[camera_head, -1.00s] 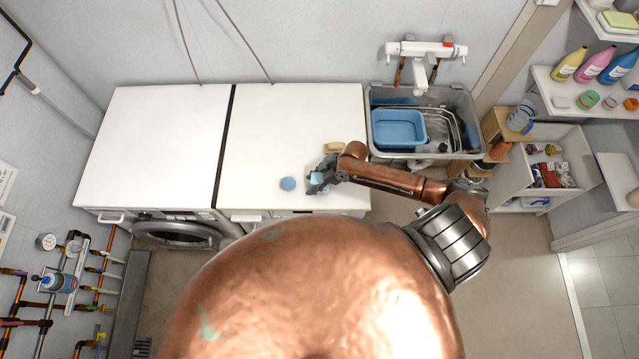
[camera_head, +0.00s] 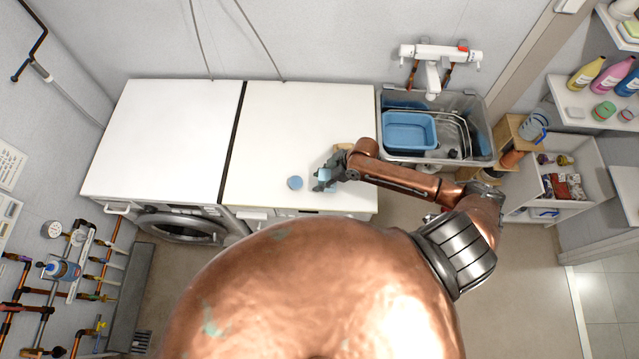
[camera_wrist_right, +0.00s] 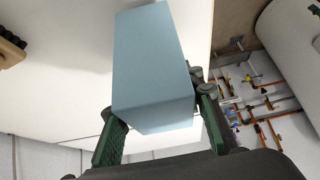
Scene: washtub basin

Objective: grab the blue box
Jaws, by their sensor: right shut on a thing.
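The blue box (camera_wrist_right: 152,75) is a plain light-blue block. In the right wrist view it sits between the two green-padded fingers of my right gripper (camera_wrist_right: 160,135), which is shut on it. In the head view my right gripper (camera_head: 325,180) is over the front right of the white worktop, and the blue box (camera_head: 324,174) shows only in part between its fingers. I cannot tell whether the box touches the worktop. My left gripper is not in view.
A sink (camera_head: 470,110) with a blue basin (camera_head: 408,131) is to the right. The left part of the worktop is clear.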

